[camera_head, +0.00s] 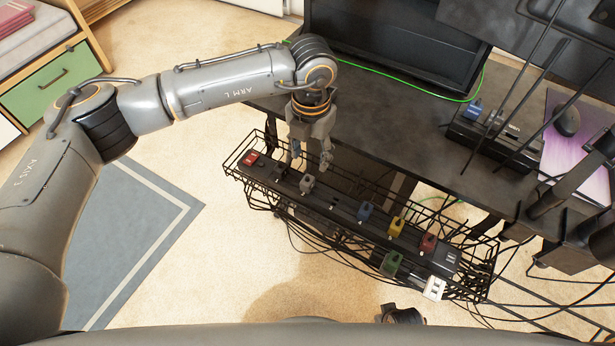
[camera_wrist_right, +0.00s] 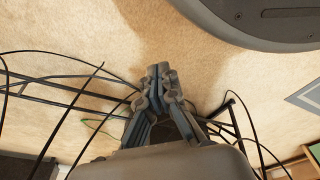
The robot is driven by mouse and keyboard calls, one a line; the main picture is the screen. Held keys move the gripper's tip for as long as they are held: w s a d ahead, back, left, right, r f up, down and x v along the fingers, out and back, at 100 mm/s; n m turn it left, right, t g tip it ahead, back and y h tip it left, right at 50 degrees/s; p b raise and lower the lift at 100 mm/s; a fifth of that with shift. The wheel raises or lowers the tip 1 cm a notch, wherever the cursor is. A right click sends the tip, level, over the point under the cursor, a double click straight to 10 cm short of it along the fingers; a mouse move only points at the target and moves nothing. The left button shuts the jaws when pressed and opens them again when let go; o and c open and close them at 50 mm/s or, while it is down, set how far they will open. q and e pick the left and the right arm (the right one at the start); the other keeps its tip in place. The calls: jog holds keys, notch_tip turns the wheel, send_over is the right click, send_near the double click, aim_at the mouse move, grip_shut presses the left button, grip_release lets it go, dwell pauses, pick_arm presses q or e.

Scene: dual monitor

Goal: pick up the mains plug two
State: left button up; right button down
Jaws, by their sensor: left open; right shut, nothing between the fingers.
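A black power strip (camera_head: 335,206) lies in a black wire tray (camera_head: 237,165) below the desk edge. I cannot read which is mains plug two. My left gripper (camera_head: 311,164) is open, pointing down just above the strip near the grey plug, nothing between its fingers. My right gripper (camera_wrist_right: 158,74) is shut and empty in the right wrist view, above the floor.
The dark desk (camera_head: 400,150) borders the tray at the back. A monitor (camera_head: 400,40) and a black dock (camera_head: 490,130) with a blue plug (camera_head: 474,108) stand on it. Loose black cables hang around the tray.

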aim_at(308, 180)
pick_arm(q)
notch_tip(308, 180, down, 6)
jog(key=shift+r, duration=0.1)
jog(key=f, duration=0.5)
jog(key=shift+w+a+b, duration=0.2)
jog(key=shift+a+b, duration=0.1)
jog(key=shift+b, duration=0.05)
grip_shut()
pick_arm(e)
jog(key=shift+w+r, duration=0.65)
jog(key=shift+r, duration=0.25)
